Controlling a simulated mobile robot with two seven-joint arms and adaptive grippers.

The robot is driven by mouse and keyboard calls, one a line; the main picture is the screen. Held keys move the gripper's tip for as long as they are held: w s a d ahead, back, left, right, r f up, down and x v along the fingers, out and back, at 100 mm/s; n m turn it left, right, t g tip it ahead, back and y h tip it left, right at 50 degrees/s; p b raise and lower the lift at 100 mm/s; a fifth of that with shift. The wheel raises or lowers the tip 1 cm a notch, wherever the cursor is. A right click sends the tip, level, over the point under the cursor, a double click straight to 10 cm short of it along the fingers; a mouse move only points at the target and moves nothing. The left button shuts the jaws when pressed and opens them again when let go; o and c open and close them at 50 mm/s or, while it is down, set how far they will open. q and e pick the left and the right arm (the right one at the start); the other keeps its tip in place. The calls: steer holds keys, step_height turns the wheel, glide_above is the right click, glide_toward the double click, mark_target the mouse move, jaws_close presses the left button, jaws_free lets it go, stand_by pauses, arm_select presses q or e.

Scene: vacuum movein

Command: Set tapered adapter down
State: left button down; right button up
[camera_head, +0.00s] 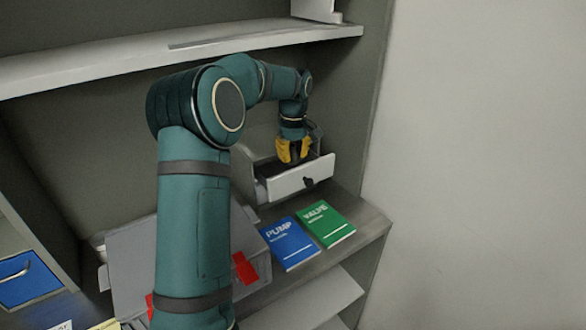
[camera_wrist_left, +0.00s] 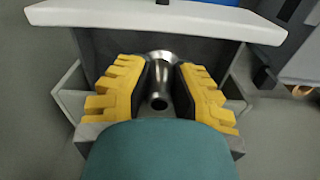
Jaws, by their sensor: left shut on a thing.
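The tapered adapter (camera_wrist_left: 160,78) is a shiny metal piece with a wide flared end and a dark bore. It sits between the yellow fingers of my left gripper (camera_wrist_left: 160,90) in the left wrist view. The gripper is shut on it. In the head view my left gripper (camera_head: 293,151) points down into an open drawer (camera_head: 290,183) with a light front and a dark knob. The adapter is hard to make out there. Whether it touches the drawer floor I cannot tell. My right gripper is not in view.
A blue pump manual (camera_head: 289,243) and a green valve manual (camera_head: 325,223) lie on the shelf in front of the drawer. A grey box (camera_head: 130,262) with red parts is partly hidden behind my arm. An upper shelf (camera_head: 120,60) runs above. A blue drawer (camera_head: 28,280) is at the left.

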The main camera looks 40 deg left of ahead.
arm_select(q)
steer(key=f, duration=0.2)
steer(key=f+b, duration=0.1)
steer(key=f, duration=0.2)
steer(key=shift+w+a, duration=0.15)
steer(key=shift+w, duration=0.05)
steer(key=shift+r, duration=0.1)
steer(key=c, duration=0.9)
jaws_free()
step_height(320, 180, up, 8)
steer(key=shift+f+p, duration=0.2)
steer(key=shift+p, duration=0.6)
